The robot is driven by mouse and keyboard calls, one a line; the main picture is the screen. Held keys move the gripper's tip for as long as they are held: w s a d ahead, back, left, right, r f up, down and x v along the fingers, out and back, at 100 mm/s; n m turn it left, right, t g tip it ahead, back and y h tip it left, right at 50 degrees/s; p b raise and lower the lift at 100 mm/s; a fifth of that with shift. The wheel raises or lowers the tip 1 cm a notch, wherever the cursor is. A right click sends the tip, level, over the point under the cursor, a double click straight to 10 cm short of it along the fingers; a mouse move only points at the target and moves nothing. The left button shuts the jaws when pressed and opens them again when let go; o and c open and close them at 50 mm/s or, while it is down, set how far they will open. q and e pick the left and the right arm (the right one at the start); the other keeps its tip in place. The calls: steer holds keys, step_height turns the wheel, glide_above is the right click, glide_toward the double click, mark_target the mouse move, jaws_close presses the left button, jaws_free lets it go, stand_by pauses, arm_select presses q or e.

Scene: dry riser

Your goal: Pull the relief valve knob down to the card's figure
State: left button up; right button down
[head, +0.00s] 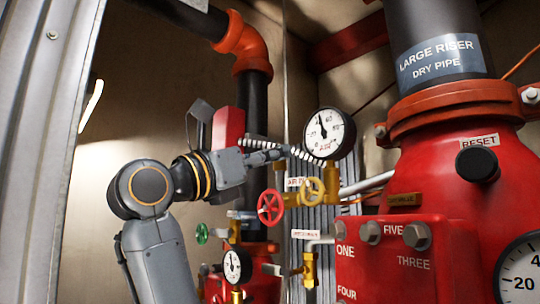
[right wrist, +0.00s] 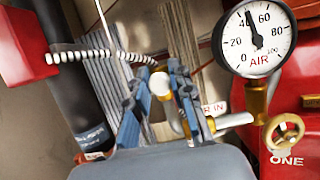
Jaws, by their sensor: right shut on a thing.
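My right gripper (head: 272,156) reaches from the left to the brass air pipework beside the air gauge. In the right wrist view its two blue-grey fingers (right wrist: 163,72) stand on either side of a small pale round knob with brass at its edge (right wrist: 160,84). It appears to be the relief valve knob, and the gripper is shut on it; in the head view the fingers largely hide it. The white air gauge (head: 329,134) also shows in the right wrist view (right wrist: 258,36), its needle near 40. I see no card with a readable figure. My left gripper is out of view.
A red handwheel (head: 270,207) and a yellow one (head: 312,190) sit close below the gripper. A corrugated hose (right wrist: 95,56) runs behind it. The red riser body (head: 450,160) with its RESET knob (head: 477,164) fills the right. A metal door frame (head: 45,130) stands left.

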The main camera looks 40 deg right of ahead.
steer(key=shift+w+a+f, duration=0.1)
steer(key=shift+a+f, duration=0.2)
steer(key=shift+f, duration=0.1)
stand_by(1.4)
